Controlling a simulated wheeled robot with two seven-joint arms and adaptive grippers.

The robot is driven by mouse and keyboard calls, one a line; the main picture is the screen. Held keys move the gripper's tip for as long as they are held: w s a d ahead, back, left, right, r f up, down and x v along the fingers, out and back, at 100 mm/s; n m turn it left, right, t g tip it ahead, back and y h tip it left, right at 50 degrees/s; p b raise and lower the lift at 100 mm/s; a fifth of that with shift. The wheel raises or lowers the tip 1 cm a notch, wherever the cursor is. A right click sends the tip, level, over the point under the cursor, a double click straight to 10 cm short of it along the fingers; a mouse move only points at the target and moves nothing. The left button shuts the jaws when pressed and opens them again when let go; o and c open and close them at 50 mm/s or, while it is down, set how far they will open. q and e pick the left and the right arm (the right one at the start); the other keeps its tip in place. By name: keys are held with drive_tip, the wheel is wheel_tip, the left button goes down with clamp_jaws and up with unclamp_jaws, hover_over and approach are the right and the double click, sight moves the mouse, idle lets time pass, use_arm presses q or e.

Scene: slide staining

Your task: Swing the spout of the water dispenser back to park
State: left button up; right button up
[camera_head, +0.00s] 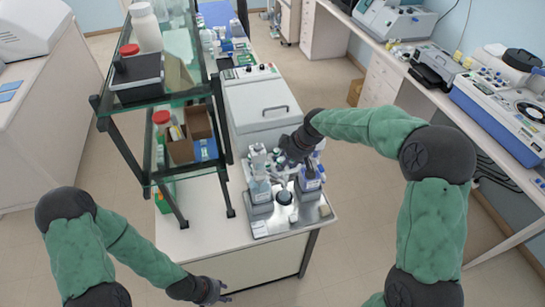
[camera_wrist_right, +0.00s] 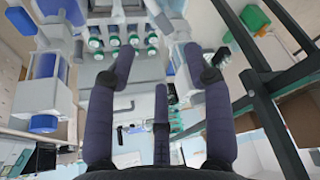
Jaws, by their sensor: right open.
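Two bottle-topped dispensers stand on the metal tray at the bench's near end: one on the left (camera_head: 260,195) with a pale bottle, one on the right (camera_head: 311,182) with a blue-marked bottle. I cannot tell which is the water dispenser, and no spout is clear. My right gripper (camera_head: 295,146) is just behind and above them, partly hiding the tray's back. In the right wrist view its fingers (camera_wrist_right: 158,72) are spread and empty, with a dispenser at each side. My left gripper (camera_head: 214,291) is low at the bench's front edge, fingers apart and empty.
A glass-shelved rack (camera_head: 150,180) with bottles and boxes stands left of the tray. A grey lidded machine (camera_head: 264,110) stands behind. Small capped vials (camera_wrist_right: 115,40) show between the dispensers in the wrist view.

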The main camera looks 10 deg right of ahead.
sight(276, 174)
drive_tip(key=p+x, duration=0.2)
drive_tip(key=x, duration=0.7)
drive_tip(key=shift+a+f, duration=0.1)
drive_tip(key=shift+w+a+f, duration=0.1)
drive_tip(key=shift+w+f, duration=0.05)
drive_tip(key=shift+f, duration=0.25)
use_arm(q)
wheel_tip(276, 174, up, 2)
drive_tip(key=shift+s+r, duration=0.15)
drive_tip(key=shift+r, duration=0.1)
use_arm(e)
clamp_jaws()
